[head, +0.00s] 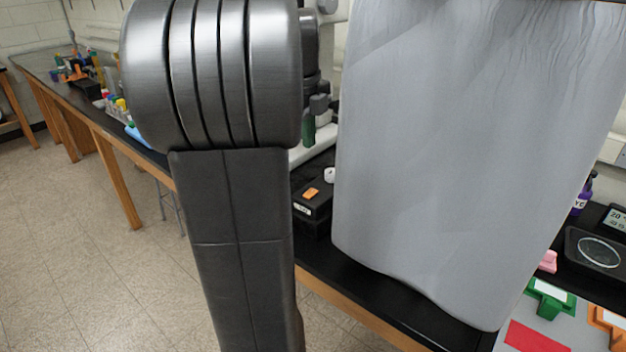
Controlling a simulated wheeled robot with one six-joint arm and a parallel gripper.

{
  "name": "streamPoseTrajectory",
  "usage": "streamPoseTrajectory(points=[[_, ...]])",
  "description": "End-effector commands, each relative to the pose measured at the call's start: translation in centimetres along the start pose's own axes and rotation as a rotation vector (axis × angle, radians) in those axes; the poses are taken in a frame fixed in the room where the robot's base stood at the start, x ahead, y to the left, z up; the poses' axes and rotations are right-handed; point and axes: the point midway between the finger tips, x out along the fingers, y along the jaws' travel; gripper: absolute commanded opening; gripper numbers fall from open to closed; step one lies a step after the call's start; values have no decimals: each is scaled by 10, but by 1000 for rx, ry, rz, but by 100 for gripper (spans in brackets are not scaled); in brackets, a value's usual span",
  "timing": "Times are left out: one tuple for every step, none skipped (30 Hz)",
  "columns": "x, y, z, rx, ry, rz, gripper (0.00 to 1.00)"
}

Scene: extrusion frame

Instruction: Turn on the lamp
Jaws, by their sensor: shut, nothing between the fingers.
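I cannot make out a lamp for certain in the head view. A small black box (313,209) with an orange piece on top and a white label on its front sits near the front edge of the black bench. A small white round part (330,175) shows by its back. Behind it, a white and dark instrument (318,103) with a green part is mostly hidden by my arm; I cannot tell what it is. My gripper does not show. Large dark and light grey parts, which seem to be my arm, cover much of the picture.
The black bench (400,298) has wooden sides. At the right are a green block (548,297), a red card (538,338), a pink piece (548,261) and a black device with a round plate (597,250). Another cluttered bench runs back left. Floor at left is open.

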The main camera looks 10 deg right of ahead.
Motion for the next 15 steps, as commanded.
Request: streamPoseTrajectory(points=[[11,1,-1,0,3,3,0],[17,1,-1,0,3,4,0],[26,1,-1,0,4,4,0],[32,1,-1,0,4,4,0],[39,1,-1,0,4,5,0],[48,1,-1,0,4,5,0],[54,1,-1,0,4,4,0],[61,1,-1,0,4,4,0],[69,1,0,0,4,4,0],[75,1,0,0,4,4,0],[81,1,-1,0,4,4,0],[88,1,-1,0,3,4,0],[93,1,-1,0,3,3,0],[97,1,-1,0,3,3,0],[103,1,-1,0,3,3,0]])
